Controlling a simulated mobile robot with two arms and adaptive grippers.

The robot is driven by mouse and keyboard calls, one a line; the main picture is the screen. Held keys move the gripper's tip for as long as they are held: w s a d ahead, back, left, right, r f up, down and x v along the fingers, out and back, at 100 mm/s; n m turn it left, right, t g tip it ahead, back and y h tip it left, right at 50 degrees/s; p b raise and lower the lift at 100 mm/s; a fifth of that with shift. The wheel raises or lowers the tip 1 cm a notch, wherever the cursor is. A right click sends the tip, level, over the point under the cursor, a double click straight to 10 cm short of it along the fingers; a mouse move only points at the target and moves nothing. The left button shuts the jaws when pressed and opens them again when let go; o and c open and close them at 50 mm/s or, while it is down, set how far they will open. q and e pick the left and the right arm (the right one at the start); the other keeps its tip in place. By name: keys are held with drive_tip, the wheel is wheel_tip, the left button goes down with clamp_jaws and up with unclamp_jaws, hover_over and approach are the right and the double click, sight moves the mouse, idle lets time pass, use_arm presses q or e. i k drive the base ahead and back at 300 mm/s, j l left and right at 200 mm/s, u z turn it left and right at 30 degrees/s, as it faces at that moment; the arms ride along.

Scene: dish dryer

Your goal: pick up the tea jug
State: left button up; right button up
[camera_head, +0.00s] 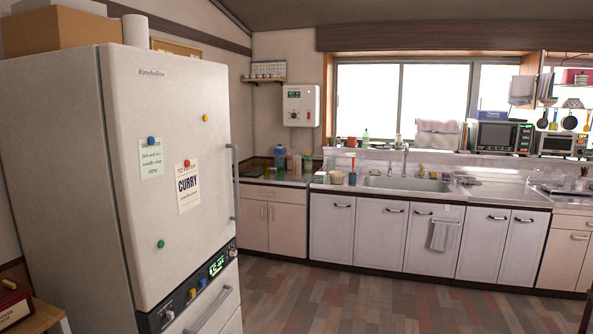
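I cannot make out a tea jug for certain. A bluish see-through container (280,160) stands on the counter in the corner, left of the sink, too small to identify surely. Smaller items stand just right of it. Neither of my grippers is in view.
A tall fridge (80,170) fills the left side. White cabinets (380,232) with a sink (405,184) run along the back wall, a towel (442,236) hanging on one door. A microwave (503,137) stands at the right. The patterned floor (370,305) between is clear.

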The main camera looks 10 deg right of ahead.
sight(296, 158)
drive_tip(key=i+z, duration=0.2)
drive_tip(key=i, duration=0.35)
drive_tip(key=i+l+z, duration=0.15)
drive_tip(key=i+z, duration=0.25)
drive_tip(key=i, duration=0.65)
drive_tip(key=i+j+z, duration=0.15)
drive_tip(key=i+z, duration=0.25)
drive_tip(key=i, duration=0.7)
drive_tip(key=i+u, duration=0.15)
drive_tip(key=i, duration=0.4)
drive_tip(key=i+l+u, duration=0.1)
drive_tip(key=i, duration=0.4)
drive_tip(key=i+l+u, duration=0.15)
drive_tip(key=i, duration=0.4)
drive_tip(key=i+l+u, duration=0.1)
drive_tip(key=i, duration=0.4)
drive_tip(key=i+j+u, duration=0.15)
drive_tip(key=i, duration=0.3)
drive_tip(key=i+j+u, duration=0.15)
drive_tip(key=i, duration=0.3)
drive_tip(key=i+j+u, duration=0.15)
drive_tip(key=i, duration=0.35)
